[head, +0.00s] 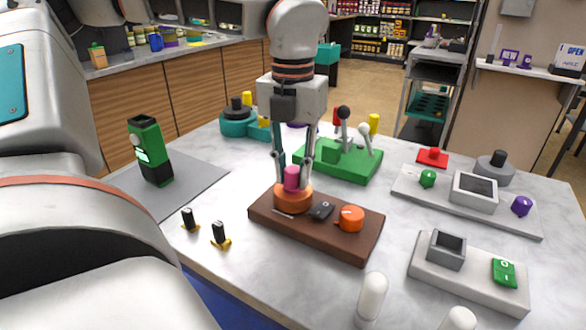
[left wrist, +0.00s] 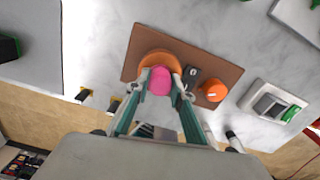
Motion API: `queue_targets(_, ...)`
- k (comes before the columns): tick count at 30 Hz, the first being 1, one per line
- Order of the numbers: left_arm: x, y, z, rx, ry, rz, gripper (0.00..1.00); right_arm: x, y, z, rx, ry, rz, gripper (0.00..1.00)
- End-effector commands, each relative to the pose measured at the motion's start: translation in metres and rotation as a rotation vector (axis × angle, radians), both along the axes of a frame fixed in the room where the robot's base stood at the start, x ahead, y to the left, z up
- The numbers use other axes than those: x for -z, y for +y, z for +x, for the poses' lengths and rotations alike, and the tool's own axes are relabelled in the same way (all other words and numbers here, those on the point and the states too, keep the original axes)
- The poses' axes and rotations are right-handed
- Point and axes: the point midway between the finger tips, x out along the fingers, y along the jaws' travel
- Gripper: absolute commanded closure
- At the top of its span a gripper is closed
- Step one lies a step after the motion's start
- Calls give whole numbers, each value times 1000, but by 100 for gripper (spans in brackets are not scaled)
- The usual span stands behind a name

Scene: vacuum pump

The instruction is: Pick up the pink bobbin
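The pink bobbin (head: 292,178) stands upright on a round orange base (head: 293,198) at the left end of a brown board (head: 325,240). In the left wrist view the bobbin (left wrist: 160,80) shows as a pink disc between my fingertips. My left gripper (head: 293,170) points down from above, with one teal finger on each side of the bobbin. The fingers look parted, and I see no firm grip on it; contact at the tips is hard to make out. My right gripper is not in view.
The board also carries a black switch (head: 321,210) and an orange knob (head: 351,218). A green lever block (head: 340,160) stands close behind. White round-topped posts (head: 371,298) stand at the front. A green device (head: 150,150) stands left on a grey mat.

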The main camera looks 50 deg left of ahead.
Motion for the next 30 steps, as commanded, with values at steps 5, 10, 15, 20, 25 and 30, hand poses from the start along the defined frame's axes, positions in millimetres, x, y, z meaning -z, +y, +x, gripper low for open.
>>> queue_targets(5,0,0,0,0,0,1,99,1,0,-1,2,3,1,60)
queue_targets(10,0,0,0,0,1,0,99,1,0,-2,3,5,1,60)
queue_targets(15,-6,0,0,0,0,1,99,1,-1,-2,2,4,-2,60)
queue_targets(20,-23,1,0,-2,-4,3,99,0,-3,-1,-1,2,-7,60)
queue_targets(25,-54,1,0,-2,-6,3,99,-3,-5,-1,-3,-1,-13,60)
queue_targets(30,-93,0,0,-2,-7,4,99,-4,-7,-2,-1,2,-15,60)
